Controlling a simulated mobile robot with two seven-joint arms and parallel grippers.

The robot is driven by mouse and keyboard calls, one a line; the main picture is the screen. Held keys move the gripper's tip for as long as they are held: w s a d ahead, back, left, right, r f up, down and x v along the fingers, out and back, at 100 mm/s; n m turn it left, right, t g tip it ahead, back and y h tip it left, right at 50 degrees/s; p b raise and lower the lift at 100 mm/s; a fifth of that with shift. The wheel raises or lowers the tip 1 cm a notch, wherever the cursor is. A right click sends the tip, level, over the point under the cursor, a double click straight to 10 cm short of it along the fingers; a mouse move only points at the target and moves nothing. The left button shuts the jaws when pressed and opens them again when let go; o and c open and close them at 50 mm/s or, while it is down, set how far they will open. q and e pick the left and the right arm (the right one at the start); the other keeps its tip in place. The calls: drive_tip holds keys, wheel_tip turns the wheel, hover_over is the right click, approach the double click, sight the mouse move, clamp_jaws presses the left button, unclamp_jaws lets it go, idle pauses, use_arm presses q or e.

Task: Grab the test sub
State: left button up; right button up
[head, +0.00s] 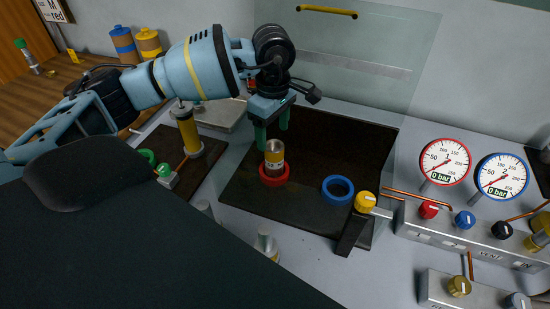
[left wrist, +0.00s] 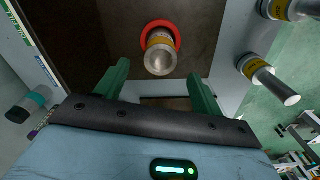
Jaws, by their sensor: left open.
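A metal cylinder with a yellow band, which looks like the test sub (head: 274,155), stands upright in a red ring (head: 275,177) on the dark mat. My left gripper (head: 272,135) is open just above and behind it, green fingers pointing down. In the left wrist view the sub (left wrist: 160,54) and the red ring (left wrist: 174,30) lie ahead of the open left gripper (left wrist: 158,70), roughly centred between the fingers. No finger visibly touches the sub. My right gripper is not in view.
A blue ring (head: 338,189) lies to the right on the mat (head: 310,215). A yellow-knobbed black post (head: 354,228) stands at its front edge. Similar cylinders (head: 267,243) stand in front. A clear panel (head: 350,60) rises behind; gauges (head: 445,162) and a valve block stand right.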

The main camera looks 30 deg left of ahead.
sight(275, 153)
use_arm(q)
drive_tip(key=shift+s+d+f, duration=0.1)
drive_tip(key=shift+f, duration=0.4)
drive_tip(key=shift+d+f+p, duration=0.1)
drive_tip(key=shift+f+p, duration=0.25)
drive_tip(key=shift+f, duration=3.1)
drive_tip(key=c, duration=1.4)
drive_tip(key=shift+r, duration=0.25)
clamp_jaws()
wheel_tip(275, 153, up, 10)
drive_tip(key=shift+f, duration=0.1)
